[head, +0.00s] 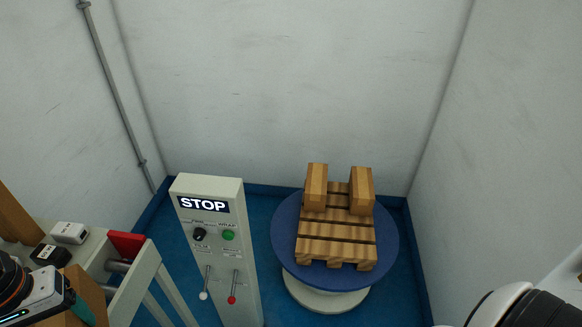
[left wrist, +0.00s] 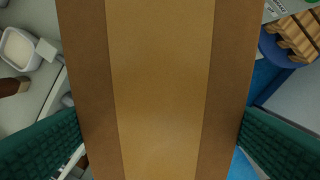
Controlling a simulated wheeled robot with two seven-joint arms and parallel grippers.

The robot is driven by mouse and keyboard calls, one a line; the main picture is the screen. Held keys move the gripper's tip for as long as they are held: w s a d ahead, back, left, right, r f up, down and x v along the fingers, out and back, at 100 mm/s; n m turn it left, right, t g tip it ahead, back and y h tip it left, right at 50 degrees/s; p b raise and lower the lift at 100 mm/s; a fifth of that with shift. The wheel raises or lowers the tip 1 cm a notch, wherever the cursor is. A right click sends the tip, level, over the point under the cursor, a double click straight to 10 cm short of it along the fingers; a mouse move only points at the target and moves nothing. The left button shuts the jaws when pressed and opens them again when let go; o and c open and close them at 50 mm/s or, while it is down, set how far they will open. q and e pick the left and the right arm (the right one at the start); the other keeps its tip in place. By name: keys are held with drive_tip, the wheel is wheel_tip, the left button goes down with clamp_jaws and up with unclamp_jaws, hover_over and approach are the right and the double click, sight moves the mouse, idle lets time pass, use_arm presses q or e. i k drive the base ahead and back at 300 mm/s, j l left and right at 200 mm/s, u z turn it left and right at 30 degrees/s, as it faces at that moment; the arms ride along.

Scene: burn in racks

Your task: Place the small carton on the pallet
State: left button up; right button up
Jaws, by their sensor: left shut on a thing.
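The wooden pallet (head: 335,248) lies on a round blue turntable (head: 385,240). Two brown cartons (head: 316,187) (head: 361,191) stand upright on its far half; its near slats are bare. My left gripper (head: 80,308) is at the lower left, well left of the pallet, shut on a brown carton (head: 90,289). In the left wrist view this carton (left wrist: 160,80) fills the middle between the teal fingers, with a lighter band along it. The pallet also shows at the upper right there (left wrist: 296,36). My right gripper is out of view; only part of my right arm shows.
A grey control post (head: 215,260) with a STOP sign, knobs and levers stands between my left gripper and the turntable. A pale bench or frame (head: 140,275) with a red block (head: 127,243) and small boxes (head: 70,232) is at left. Walls enclose the back and right.

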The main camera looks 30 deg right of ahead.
sight(336, 234)
drive_tip(key=k+z, duration=0.35)
drive_tip(key=k+l+z, duration=0.1)
drive_tip(key=z, duration=0.2)
drive_tip(key=i+l+z, duration=0.15)
drive_tip(key=z, duration=0.2)
drive_tip(key=i+l+z, duration=0.45)
drive_tip(key=z, duration=0.25)
